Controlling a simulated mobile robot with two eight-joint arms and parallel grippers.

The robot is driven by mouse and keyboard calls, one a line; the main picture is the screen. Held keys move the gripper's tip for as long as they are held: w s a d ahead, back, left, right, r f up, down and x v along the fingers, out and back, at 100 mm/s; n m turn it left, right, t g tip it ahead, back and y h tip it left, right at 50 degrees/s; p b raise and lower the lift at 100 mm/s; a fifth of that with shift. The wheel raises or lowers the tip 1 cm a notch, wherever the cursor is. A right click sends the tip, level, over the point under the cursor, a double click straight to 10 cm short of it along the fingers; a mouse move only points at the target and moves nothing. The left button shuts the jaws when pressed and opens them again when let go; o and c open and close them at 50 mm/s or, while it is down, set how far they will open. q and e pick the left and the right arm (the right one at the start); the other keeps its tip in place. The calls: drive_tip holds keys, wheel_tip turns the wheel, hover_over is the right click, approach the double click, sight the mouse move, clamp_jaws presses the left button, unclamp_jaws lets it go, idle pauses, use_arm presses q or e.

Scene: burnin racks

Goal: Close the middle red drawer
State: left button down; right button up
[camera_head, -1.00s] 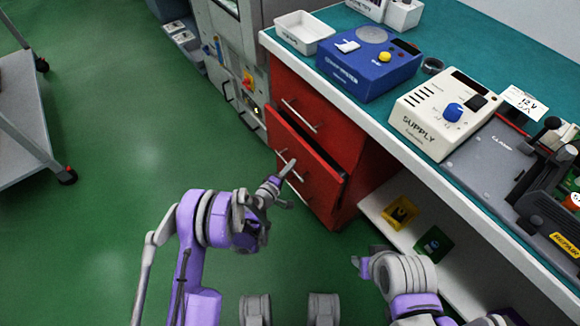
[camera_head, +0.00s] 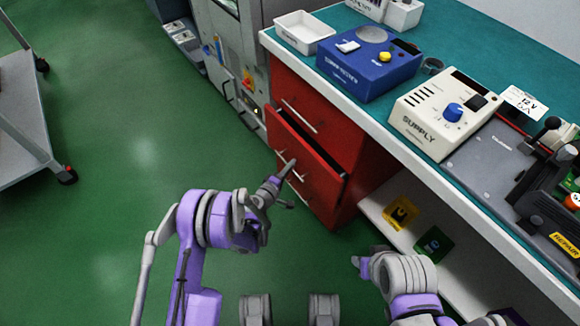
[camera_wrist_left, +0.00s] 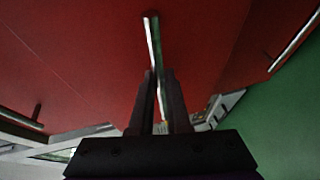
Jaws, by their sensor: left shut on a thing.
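The middle red drawer (camera_head: 318,190) stands partly open from the red cabinet, its front pulled out below the top drawer. Its metal handle (camera_wrist_left: 151,38) shows in the left wrist view, running down between the dark fingers. My left gripper (camera_head: 289,166) is at the drawer front in the head view, and in the left wrist view its fingers (camera_wrist_left: 160,82) are shut on this handle. My right arm is at the lower right of the head view, away from the drawer. Its fingers are not clear enough to tell their state.
The closed top red drawer (camera_head: 310,105) is above. The workbench (camera_head: 440,70) carries a blue device (camera_head: 369,65), a cream supply box (camera_head: 441,110) and a white tray (camera_head: 303,32). A yellow bin (camera_head: 401,212) sits on the lower shelf. Green floor is free left of the cabinet.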

sight(299, 162)
use_arm(q)
drive_tip(key=w+d, duration=0.2)
drive_tip(key=d, duration=0.1)
drive_tip(key=shift+w+d, duration=0.2)
drive_tip(key=shift+w, duration=0.05)
drive_tip(key=c, duration=0.9)
unclamp_jaws()
drive_tip(key=shift+s, duration=0.1)
drive_tip(key=p+v, duration=0.1)
drive_tip(key=v, duration=0.9)
drive_tip(key=shift+s+a+r, duration=0.1)
drive_tip(key=shift+s+a, duration=0.1)
drive_tip(key=shift+a, duration=0.1)
drive_tip(key=shift+r, duration=0.1)
